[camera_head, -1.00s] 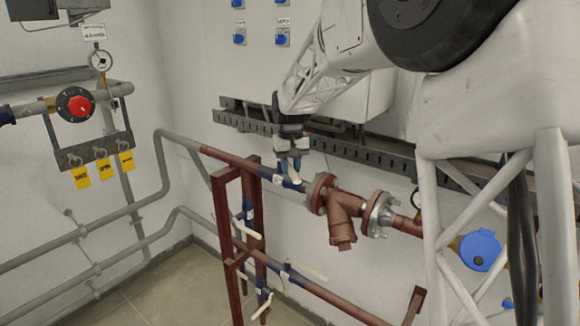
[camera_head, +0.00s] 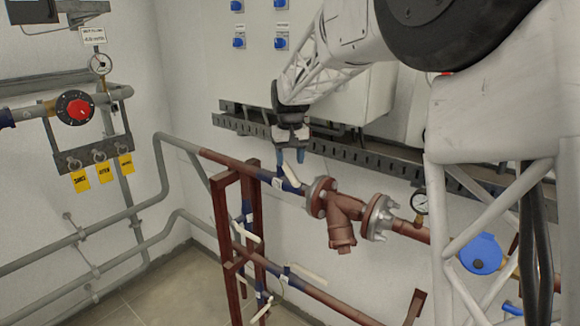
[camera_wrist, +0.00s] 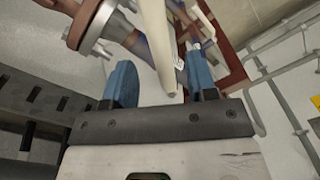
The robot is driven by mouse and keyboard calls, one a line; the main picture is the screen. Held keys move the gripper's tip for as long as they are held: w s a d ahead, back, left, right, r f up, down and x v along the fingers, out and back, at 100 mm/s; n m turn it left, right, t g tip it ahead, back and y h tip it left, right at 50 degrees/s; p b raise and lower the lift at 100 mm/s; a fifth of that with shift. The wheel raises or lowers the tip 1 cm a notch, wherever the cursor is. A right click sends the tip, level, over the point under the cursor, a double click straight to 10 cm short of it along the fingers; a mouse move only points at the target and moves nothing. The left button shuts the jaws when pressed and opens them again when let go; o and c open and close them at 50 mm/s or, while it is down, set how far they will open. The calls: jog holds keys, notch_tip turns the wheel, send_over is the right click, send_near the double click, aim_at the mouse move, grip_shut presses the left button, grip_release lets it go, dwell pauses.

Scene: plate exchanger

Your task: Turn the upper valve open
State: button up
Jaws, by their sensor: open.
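The upper valve (camera_head: 283,184) is a blue-bodied valve on the upper brown pipe, left of the red flange. Its pale lever (camera_head: 291,174) slants up from the body just below my gripper (camera_head: 290,157). My gripper is open, with its blue fingers pointing down. In the wrist view the pale lever (camera_wrist: 157,42) extends into the space between the two fingers of my gripper (camera_wrist: 161,82), its end near the palm. The fingers look apart from it. Whether either one touches it I cannot tell.
A lower pipe carries another pale-levered valve (camera_head: 290,271). A brown stand (camera_head: 222,230) holds the pipes on the left. A flanged strainer (camera_head: 342,215) is close on the right. A dark perforated rail (camera_head: 240,125) runs along the wall behind my gripper.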

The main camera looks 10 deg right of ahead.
aim_at(287, 172)
jog(key=shift+r, duration=2.05)
jog(key=shift+a, duration=0.1)
jog(key=c, duration=0.6)
jog(key=shift+s+a+n, duration=0.1)
jog(key=shift+a+n, duration=0.25)
jog(key=shift+n, duration=0.25)
grip_shut()
jog(key=s+a+r+n+h, duration=0.1)
jog(key=a+n+h, duration=0.3)
jog(key=a+n, duration=0.6)
jog(key=shift+s+r+n+t, duration=0.25)
jog(key=shift+r+n, duration=0.5)
jog(key=shift+n, duration=2.65)
jog(key=shift+w, duration=0.1)
